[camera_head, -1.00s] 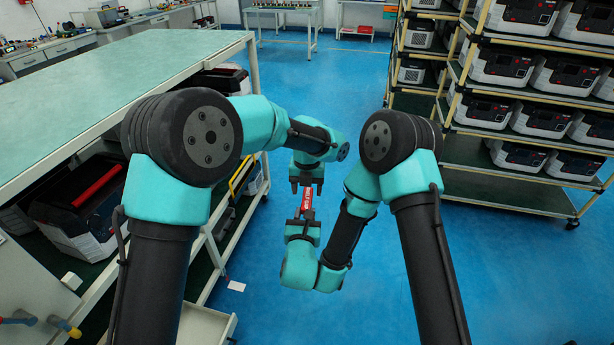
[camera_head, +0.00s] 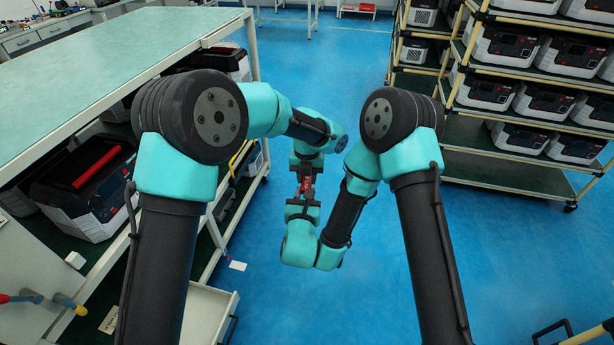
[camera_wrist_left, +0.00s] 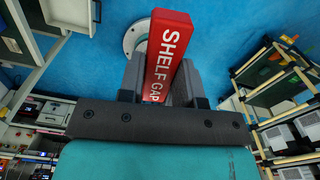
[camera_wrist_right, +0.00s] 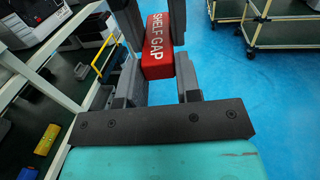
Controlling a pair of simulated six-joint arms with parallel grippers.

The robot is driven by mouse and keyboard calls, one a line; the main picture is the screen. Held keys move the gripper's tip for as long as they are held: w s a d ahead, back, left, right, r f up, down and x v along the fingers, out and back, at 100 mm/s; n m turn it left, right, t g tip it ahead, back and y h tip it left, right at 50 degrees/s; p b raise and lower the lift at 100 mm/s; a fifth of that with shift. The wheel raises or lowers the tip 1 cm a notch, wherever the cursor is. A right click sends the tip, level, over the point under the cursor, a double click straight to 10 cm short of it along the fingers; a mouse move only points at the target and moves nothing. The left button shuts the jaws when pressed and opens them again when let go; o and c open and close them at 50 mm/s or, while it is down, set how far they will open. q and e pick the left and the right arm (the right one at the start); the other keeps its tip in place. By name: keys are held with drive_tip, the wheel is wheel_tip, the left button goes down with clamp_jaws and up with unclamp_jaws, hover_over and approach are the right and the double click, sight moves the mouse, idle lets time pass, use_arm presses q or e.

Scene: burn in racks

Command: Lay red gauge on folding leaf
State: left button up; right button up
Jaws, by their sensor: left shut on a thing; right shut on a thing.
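The red gauge (camera_head: 306,184), a bar lettered SHELF GAP, is held between my two grippers above the blue floor. My left gripper (camera_head: 305,173) reaches it from the far side and is shut on it. In the left wrist view the gauge (camera_wrist_left: 168,52) stands between the fingers. My right gripper (camera_head: 302,203) comes from the near side and is shut on the same gauge. In the right wrist view the gauge (camera_wrist_right: 157,48) lies between its fingers, with the left fingers beyond. I cannot make out for sure which part is the folding leaf.
A long green-topped bench (camera_head: 120,62) stands at left, with a black-and-white unit with a red handle (camera_head: 95,166) on its lower shelf. A pale tray-like panel (camera_head: 207,312) juts out low at left. A rack of units (camera_head: 520,150) stands at right. Blue floor lies open between.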

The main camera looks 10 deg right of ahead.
use_arm(q)
drive_tip(key=shift+c, duration=2.1)
use_arm(e)
drive_tip(key=o, duration=1)
drive_tip(key=shift+s, duration=0.15)
drive_tip(key=s+a, duration=0.1)
drive_tip(key=s, duration=0.6)
drive_tip(key=shift+a, duration=0.25)
